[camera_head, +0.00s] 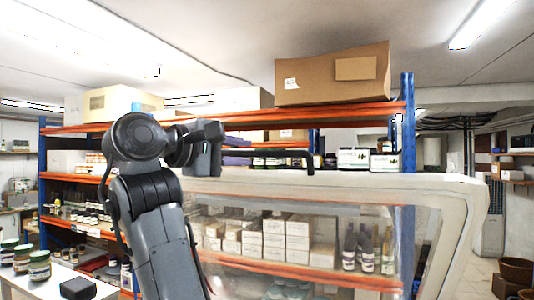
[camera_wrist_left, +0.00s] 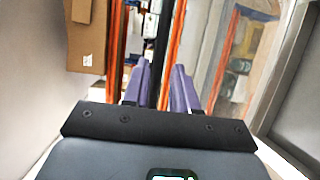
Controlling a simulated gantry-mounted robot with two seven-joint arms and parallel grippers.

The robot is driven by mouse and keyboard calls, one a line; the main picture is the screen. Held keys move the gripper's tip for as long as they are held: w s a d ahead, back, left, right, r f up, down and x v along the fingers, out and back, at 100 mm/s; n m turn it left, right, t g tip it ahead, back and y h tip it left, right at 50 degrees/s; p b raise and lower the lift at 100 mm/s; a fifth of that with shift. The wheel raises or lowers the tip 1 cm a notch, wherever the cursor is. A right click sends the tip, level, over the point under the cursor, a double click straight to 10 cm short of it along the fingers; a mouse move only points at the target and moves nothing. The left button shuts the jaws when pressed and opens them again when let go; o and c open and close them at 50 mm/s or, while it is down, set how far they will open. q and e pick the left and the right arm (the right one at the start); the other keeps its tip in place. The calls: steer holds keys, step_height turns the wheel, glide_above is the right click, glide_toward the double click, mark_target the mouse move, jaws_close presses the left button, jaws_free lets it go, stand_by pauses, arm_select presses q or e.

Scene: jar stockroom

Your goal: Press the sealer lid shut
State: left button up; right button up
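The sealer lid (camera_head: 455,190) has a pale rounded frame and a clear panel. It stands raised across the right half of the head view, with shelves showing through it. A thin black handle bar (camera_head: 290,153) runs along its top edge and bends down at its right end. In the left wrist view the black bar (camera_wrist_left: 167,50) runs between the fingers of my left gripper (camera_wrist_left: 162,70). My right gripper is not in view.
A blue and orange shelf rack (camera_head: 407,120) stands behind, with a cardboard box (camera_head: 330,78) on top and white boxes and bottles below. At the lower left, a white table holds jars (camera_head: 39,264) and a small black block (camera_head: 78,288).

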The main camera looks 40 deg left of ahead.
mark_target(258, 154)
arm_select(q)
steer(key=w+p, duration=0.1)
steer(key=w, duration=0.1)
steer(key=w+p, duration=0.1)
steer(key=w, duration=0.2)
steer(key=w+p, duration=0.1)
steer(key=w, duration=0.2)
steer(key=shift+w+d+f, duration=0.15)
steer(key=shift+d+f, duration=0.15)
steer(key=shift+d, duration=0.05)
jaws_close()
